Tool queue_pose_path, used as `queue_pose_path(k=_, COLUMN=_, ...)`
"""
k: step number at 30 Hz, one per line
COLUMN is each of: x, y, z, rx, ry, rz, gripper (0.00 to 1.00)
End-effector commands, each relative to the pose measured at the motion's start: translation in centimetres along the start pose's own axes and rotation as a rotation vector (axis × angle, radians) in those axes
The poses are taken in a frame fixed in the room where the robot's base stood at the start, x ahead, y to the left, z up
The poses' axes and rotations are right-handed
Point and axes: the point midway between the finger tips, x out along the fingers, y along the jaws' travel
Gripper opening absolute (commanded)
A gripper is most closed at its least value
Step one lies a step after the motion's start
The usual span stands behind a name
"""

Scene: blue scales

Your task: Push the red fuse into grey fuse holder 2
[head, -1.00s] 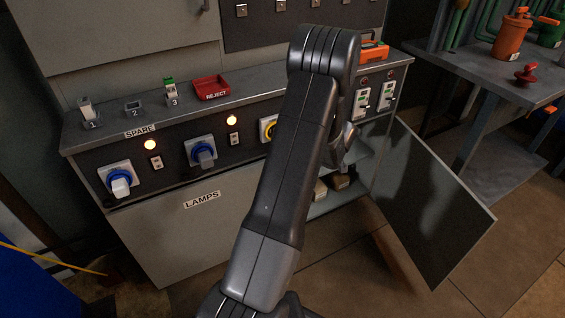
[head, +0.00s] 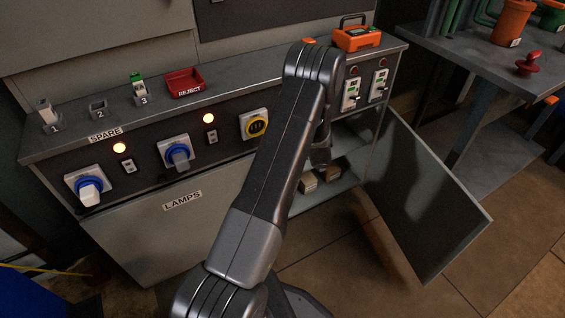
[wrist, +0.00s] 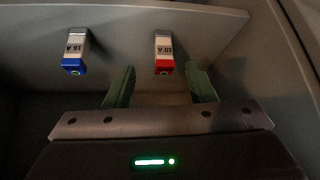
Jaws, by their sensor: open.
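In the wrist view the red fuse (wrist: 165,52), marked 10 A, sits on a pale grey shelf or panel. My gripper (wrist: 160,86) is open and empty, its two green fingers apart. The red fuse lies just beyond the fingertips, roughly midway between them and not held. In the head view my arm reaches down toward the open cupboard, and the fingers are hidden. Grey fuse holder 2 (head: 98,110) stands on the bench top, its dark opening showing and no fuse in it.
A blue 16 A fuse (wrist: 75,52) is left of the red one. Holder 1 (head: 50,126) and holder 3 (head: 141,98) hold fuses. A red reject tray (head: 185,84) is beside them. The open cupboard door (head: 420,200) stands right of my arm.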

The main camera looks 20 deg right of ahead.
Motion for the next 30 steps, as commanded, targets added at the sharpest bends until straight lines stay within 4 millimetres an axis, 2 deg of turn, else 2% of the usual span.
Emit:
queue_pose_path(k=7, x=2.4, y=-0.1, z=0.1, rx=-0.001, ry=0.0, rz=-0.001, gripper=0.5)
queue_pose_path(k=16, x=2.3, y=-0.1, z=0.0, rx=0.0, ry=0.0, rz=0.001, gripper=0.5)
queue_pose_path(k=20, x=3.0, y=-0.1, z=0.1, rx=-0.001, ry=0.0, rz=0.0, gripper=0.5)
queue_pose_path(k=30, x=7.3, y=-0.5, z=0.3, rx=-0.001, ry=0.0, rz=-0.001, gripper=0.5)
